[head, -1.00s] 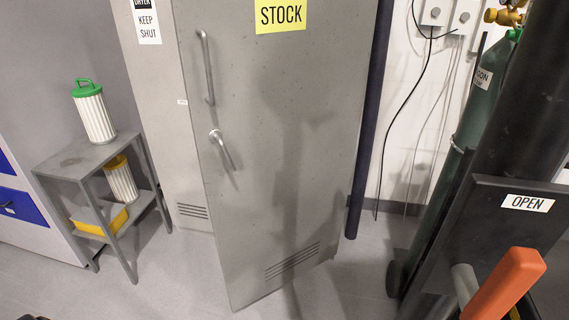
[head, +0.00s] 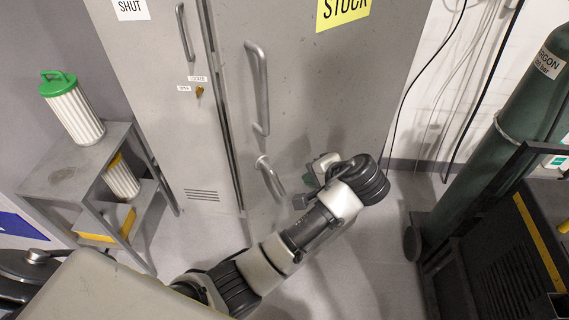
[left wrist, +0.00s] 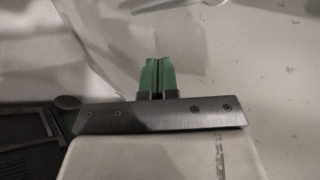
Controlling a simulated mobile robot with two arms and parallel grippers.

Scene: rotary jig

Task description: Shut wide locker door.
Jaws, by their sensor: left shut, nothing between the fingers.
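The wide locker door (head: 330,90) is grey with a yellow STOCK sign (head: 342,11). It stands close to its frame, with a narrow dark gap along its left edge. It has a long vertical pull bar (head: 259,90) and a lever handle (head: 269,178) below it, tilted downward. My left gripper (head: 309,178) is in front of the door's lower part, right of the lever. Its green fingers (left wrist: 157,77) are together and empty in the left wrist view, before a pale grey surface. I cannot tell whether they touch the door. My right gripper is out of view.
A narrow locker door (head: 155,60) with a key lock (head: 199,91) is to the left. A small grey stand (head: 75,172) holds filter cartridges. A green argon cylinder (head: 515,110) and black cart (head: 500,260) stand at right.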

